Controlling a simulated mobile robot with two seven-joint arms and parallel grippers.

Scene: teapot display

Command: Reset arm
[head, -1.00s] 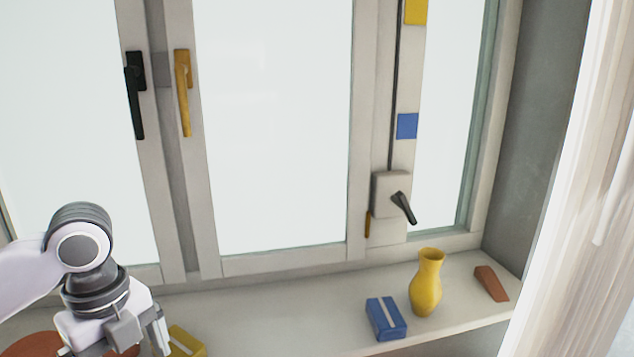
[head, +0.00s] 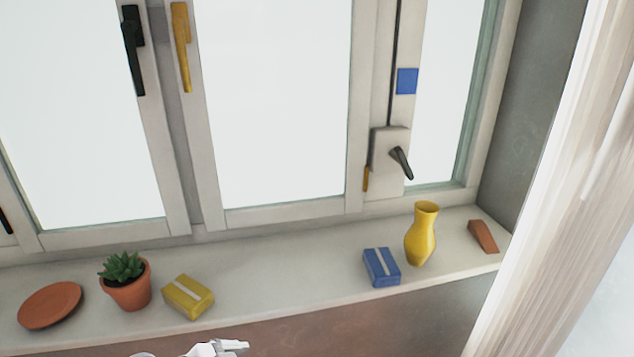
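A small part of my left gripper (head: 230,346) shows at the bottom edge, left of centre, in front of and below the window sill. It is apart from everything on the sill. Most of it is cut off by the picture edge, and I cannot tell whether its fingers are open or shut. My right gripper is not in view.
On the sill (head: 300,255) stand a terracotta saucer (head: 50,304), a potted succulent (head: 126,283), a yellow box (head: 188,297), a blue box (head: 381,267), a yellow vase (head: 421,235) and a terracotta wedge (head: 483,237). A curtain (head: 560,180) hangs right. The middle sill is clear.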

